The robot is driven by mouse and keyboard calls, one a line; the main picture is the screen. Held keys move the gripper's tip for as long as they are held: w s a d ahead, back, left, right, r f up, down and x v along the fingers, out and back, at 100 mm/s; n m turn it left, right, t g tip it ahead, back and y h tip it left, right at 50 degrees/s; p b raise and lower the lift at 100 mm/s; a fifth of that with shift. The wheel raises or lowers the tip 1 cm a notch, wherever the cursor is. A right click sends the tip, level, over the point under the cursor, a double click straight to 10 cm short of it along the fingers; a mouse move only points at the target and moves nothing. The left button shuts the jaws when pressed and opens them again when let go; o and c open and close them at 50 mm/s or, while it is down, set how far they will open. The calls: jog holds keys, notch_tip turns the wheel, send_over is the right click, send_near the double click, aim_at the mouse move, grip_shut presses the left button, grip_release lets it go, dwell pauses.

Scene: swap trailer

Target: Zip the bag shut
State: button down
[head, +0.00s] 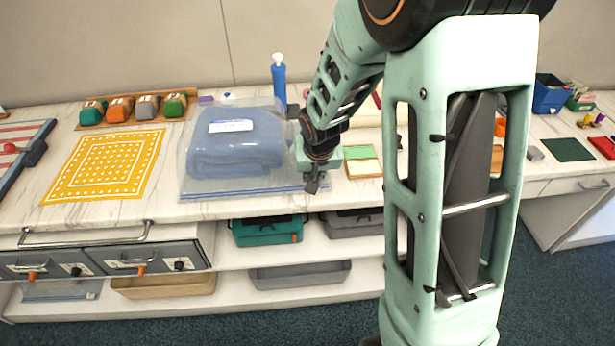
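A clear plastic bag (188,172) lies flat on the marble-patterned counter, with a folded blue item (235,150) and a white label inside it. The bag's blue zip strip (225,194) runs along its near edge, close to the counter's front. My gripper (313,184) is at the right end of this strip, pointing down. The gripper is small and dark here, so I cannot tell whether its fingers are open or shut, or whether they touch the strip. A zip slider is not discernible; the strip's right end is partly hidden by my gripper.
A yellow patterned cloth (107,165) lies left of the bag. A blue bottle (279,82) stands behind it. A green-edged card or tray (362,168) lies right of my gripper. My arm hides part of the right side.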

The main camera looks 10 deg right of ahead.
jog(key=shift+s+d, duration=0.1)
jog(key=shift+d, duration=0.8)
jog(key=c, duration=2)
grip_release()
jog(key=shift+c, duration=0.2)
jog(key=shift+s+r, duration=0.1)
jog(key=shift+r, duration=0.4)
jog(key=v, duration=1.1)
